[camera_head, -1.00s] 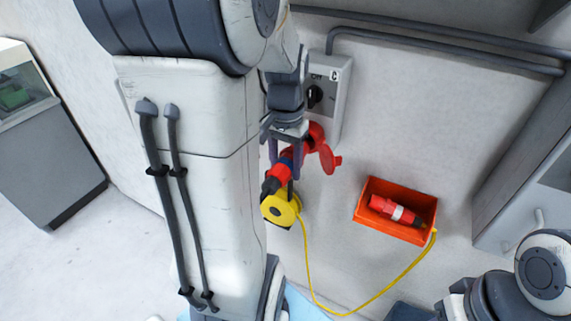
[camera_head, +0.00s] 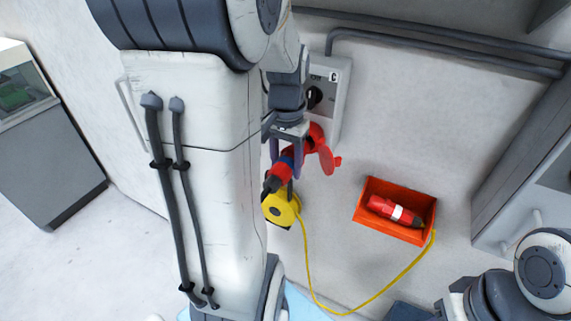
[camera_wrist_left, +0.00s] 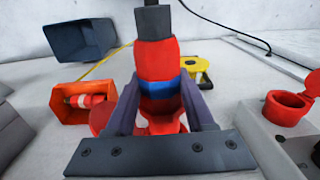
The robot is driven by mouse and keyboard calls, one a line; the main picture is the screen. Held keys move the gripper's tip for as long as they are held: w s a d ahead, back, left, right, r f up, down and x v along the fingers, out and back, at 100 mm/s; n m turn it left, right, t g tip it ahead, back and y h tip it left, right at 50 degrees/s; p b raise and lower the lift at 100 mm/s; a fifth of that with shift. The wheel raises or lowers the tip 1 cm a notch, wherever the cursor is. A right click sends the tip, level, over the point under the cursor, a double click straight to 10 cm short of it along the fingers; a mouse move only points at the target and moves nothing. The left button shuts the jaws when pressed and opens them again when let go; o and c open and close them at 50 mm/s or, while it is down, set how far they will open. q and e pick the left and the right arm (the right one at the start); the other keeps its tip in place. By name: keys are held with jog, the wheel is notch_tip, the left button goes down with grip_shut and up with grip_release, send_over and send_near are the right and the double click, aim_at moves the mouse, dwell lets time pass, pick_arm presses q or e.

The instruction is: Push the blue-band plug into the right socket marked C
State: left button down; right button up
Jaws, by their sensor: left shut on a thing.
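The red plug with a blue band (camera_head: 280,175) is between the fingers of my left gripper (camera_head: 286,158), which is shut on it. In the left wrist view the plug (camera_wrist_left: 156,62) has its black tail towards the top and its blue band between the fingers (camera_wrist_left: 160,105). The red socket (camera_head: 317,134) on the box marked C (camera_head: 338,82) has its lid (camera_head: 327,160) hanging open. The plug's front end points at this socket and is close to or at its mouth. The fingers partly hide how far it is in. My right gripper is out of view.
An orange bin (camera_head: 388,230) holds a red plug with a white band (camera_head: 392,210). A yellow reel (camera_head: 277,212) and yellow cable (camera_head: 311,286) lie below the gripper. Another red socket (camera_wrist_left: 287,108) shows at the right in the wrist view. Pipes (camera_head: 450,55) run along the wall.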

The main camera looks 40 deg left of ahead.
pick_arm(q)
jog(key=shift+w+a+p, duration=0.25)
jog(key=shift+w+p, duration=0.05)
jog(key=shift+w, duration=0.8)
dwell(0.8)
jog(key=shift+w+a+p, duration=0.2)
jog(key=shift+w+p, duration=0.2)
jog(key=shift+w, duration=0.4)
dwell(0.5)
dwell(0.6)
jog(key=shift+w+a+p, duration=0.25)
jog(key=shift+w+p, duration=0.25)
jog(key=shift+w, duration=0.45)
dwell(0.7)
jog(key=c, duration=1.1)
grip_release()
jog(key=o, duration=0.9)
